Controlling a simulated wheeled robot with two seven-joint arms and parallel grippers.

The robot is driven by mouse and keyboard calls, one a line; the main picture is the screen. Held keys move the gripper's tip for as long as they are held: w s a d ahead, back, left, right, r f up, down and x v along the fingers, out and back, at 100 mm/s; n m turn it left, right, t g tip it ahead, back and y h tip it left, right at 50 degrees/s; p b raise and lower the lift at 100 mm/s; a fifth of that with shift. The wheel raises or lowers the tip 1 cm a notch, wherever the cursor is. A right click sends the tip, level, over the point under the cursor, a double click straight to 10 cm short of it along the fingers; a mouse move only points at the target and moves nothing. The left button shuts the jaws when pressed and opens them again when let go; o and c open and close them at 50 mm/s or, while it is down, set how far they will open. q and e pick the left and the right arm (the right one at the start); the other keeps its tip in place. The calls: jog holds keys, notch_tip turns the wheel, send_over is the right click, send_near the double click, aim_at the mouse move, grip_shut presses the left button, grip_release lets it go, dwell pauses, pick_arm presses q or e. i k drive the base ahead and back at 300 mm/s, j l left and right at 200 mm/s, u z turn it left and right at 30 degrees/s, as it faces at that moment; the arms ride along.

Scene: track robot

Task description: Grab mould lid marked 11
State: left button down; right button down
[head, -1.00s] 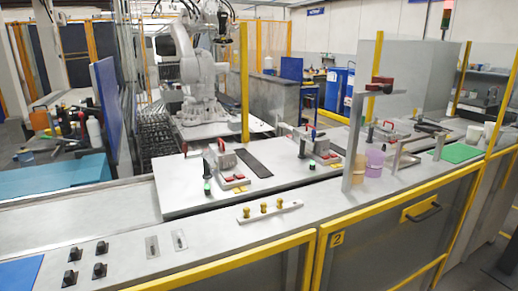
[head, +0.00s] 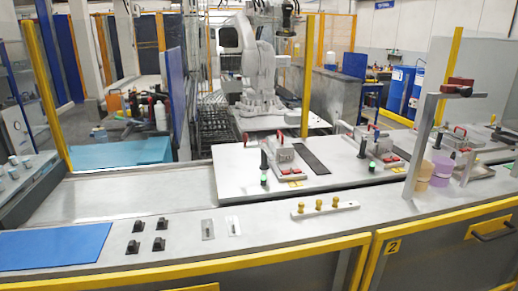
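No number 11 can be read on anything in the head view, so I cannot tell which part is the lid marked 11. A grey mould-like block (head: 283,154) with a red handle sits on the raised light plate (head: 232,172), right of centre. A similar block (head: 382,147) sits farther right on the same run of worktop. Small red pads and black-and-green upright handles stand by both. Neither of my grippers is in view.
A long grey counter (head: 95,205) with a yellow-edged front runs across the foreground. It carries a blue mat (head: 55,246), several black knobs, and a pale strip (head: 325,210) with yellow pegs. A metal post (head: 424,140) rises at right. A white robot arm (head: 255,75) stands behind.

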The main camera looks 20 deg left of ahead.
aim_at(280, 144)
jog(key=i+l, duration=0.2)
jog(key=i+l+u, duration=0.15)
jog(key=l+u, duration=0.2)
jog(key=i+l+u, duration=0.1)
jog(key=l+u, duration=0.2)
jog(key=i+l+u, duration=0.1)
jog(key=l+u, duration=0.25)
